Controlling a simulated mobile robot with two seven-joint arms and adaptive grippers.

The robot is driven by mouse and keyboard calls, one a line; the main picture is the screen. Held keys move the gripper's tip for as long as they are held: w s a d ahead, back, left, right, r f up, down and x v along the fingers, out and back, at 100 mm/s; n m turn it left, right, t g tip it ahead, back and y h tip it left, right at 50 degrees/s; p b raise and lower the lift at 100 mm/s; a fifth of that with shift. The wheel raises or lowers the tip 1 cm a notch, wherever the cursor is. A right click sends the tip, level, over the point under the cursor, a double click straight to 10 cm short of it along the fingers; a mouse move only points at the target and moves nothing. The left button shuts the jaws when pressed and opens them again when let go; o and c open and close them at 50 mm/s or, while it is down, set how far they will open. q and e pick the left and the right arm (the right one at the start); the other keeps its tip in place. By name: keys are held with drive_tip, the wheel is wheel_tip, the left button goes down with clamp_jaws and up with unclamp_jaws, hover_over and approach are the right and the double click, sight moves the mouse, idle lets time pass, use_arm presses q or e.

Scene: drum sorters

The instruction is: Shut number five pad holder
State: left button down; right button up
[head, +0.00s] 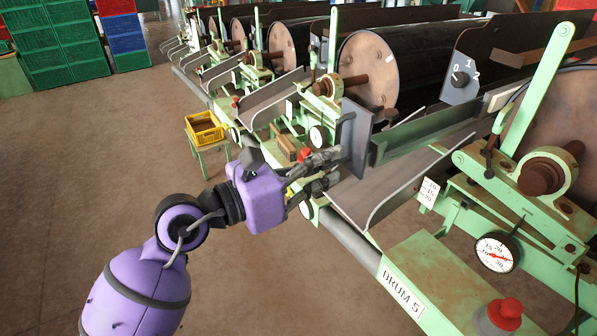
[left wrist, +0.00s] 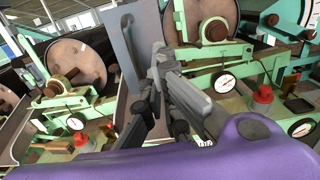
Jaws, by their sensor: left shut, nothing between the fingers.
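The DRUM 5 label (head: 403,292) is on the green frame at the lower right. A green bar (head: 425,132) reaches out to the left above a sloping metal chute, with an upright grey plate (head: 360,135) at its near end; these look like the number five pad holder. The grey plate also shows in the left wrist view (left wrist: 124,40). My left gripper (head: 338,170) is shut and empty, just to the left of the plate's lower part. I cannot tell whether its fingertips touch the plate. My right gripper is out of view.
The number five drum (head: 570,125) is at the right edge, with a dial (head: 496,252) and a red button (head: 505,312) near it. Other drums (head: 368,70) stand in a row behind. A yellow crate (head: 204,128) sits on a stand. The floor at left is clear.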

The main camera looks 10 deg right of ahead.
sight(360, 153)
use_arm(q)
drive_tip(key=shift+x, duration=2.3)
